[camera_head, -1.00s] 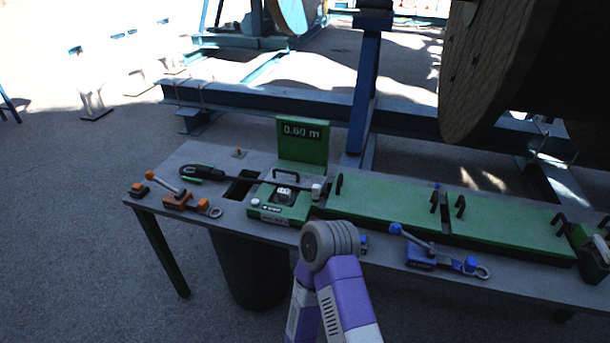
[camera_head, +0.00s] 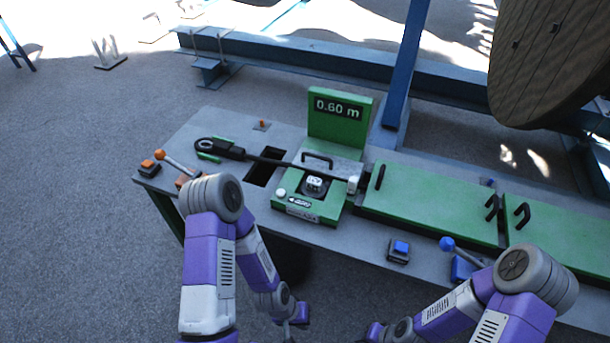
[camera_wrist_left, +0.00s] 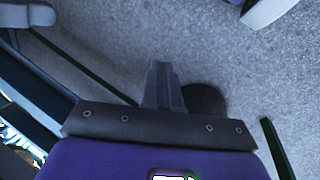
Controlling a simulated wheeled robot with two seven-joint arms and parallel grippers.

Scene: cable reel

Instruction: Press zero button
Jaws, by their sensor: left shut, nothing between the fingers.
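The green measuring unit (camera_head: 318,208) stands on the grey table with its display (camera_head: 338,108) reading 0.60 m. A small white round button (camera_head: 281,192) sits at the unit's front left corner; its marking is too small to read. A white-and-black counter block (camera_head: 314,185) sits in the unit's middle. My left gripper shows in the left wrist view (camera_wrist_left: 161,85), shut and empty above the grey floor, apart from the unit. In the head view it is low in front of the table, mostly hidden. My right arm comes in at the lower right; its fingers are not seen.
A black-handled cable tool (camera_head: 222,149) lies at the table's back left. An orange button box (camera_head: 149,168) is at the left end and a blue one (camera_head: 398,250) at the front. Green covers (camera_head: 435,205) fill the right side. A wooden reel (camera_head: 550,60) stands behind.

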